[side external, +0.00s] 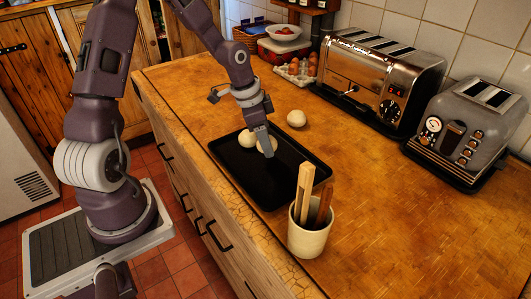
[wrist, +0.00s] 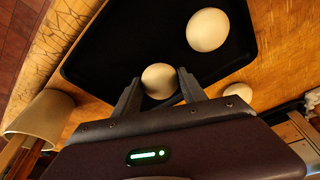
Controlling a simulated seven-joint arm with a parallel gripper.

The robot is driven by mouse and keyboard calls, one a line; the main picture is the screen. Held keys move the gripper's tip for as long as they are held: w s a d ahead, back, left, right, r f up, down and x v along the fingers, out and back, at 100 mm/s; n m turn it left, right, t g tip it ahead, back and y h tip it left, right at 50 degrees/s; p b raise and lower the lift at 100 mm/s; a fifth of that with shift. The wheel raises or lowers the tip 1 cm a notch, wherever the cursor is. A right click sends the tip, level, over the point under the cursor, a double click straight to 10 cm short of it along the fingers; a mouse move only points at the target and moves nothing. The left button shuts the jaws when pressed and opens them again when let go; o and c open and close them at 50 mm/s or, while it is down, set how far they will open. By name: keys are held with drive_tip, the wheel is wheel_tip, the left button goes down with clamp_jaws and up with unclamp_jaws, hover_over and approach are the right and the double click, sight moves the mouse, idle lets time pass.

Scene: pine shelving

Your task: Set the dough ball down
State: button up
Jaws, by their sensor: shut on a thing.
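My gripper (side external: 268,149) reaches down over a black baking tray (side external: 285,186) on the wooden counter. In the wrist view its two fingers (wrist: 158,84) are closed on either side of a pale dough ball (wrist: 160,78). The held ball also shows in the side view (side external: 272,143), partly hidden by the fingers. It is at or just above the tray; I cannot tell whether it touches. A second dough ball (side external: 246,139) rests on the tray, near the held one, and shows in the wrist view (wrist: 207,30). A third ball (side external: 296,118) lies on the counter beyond the tray.
A cream pot (side external: 308,238) with wooden utensils stands at the tray's near end. Two toasters (side external: 380,76) (side external: 468,130) stand along the tiled wall. An egg carton (side external: 292,74) and a bowl (side external: 284,33) sit at the back. The tray's near half is clear.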

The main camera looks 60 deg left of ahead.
drive_tip(key=shift+f, duration=1.85)
drive_tip(key=shift+f, duration=0.1)
drive_tip(key=o, duration=0.8)
drive_tip(key=shift+o, duration=0.2)
drive_tip(key=v, duration=1.2)
drive_tip(key=s+d+r+n+t, duration=0.1)
drive_tip(key=s+d+r+n, duration=0.1)
drive_tip(key=s+d+r, duration=0.3)
drive_tip(key=s+d+r+n+t+y, duration=0.1)
drive_tip(key=s+d+r+n, duration=0.2)
drive_tip(key=s, duration=1.1)
drive_tip(key=d+r, duration=0.3)
drive_tip(key=r, duration=0.1)
drive_tip(key=shift+d+r+t, duration=0.15)
drive_tip(key=shift+d+t, duration=0.15)
drive_tip(key=shift+t, duration=0.1)
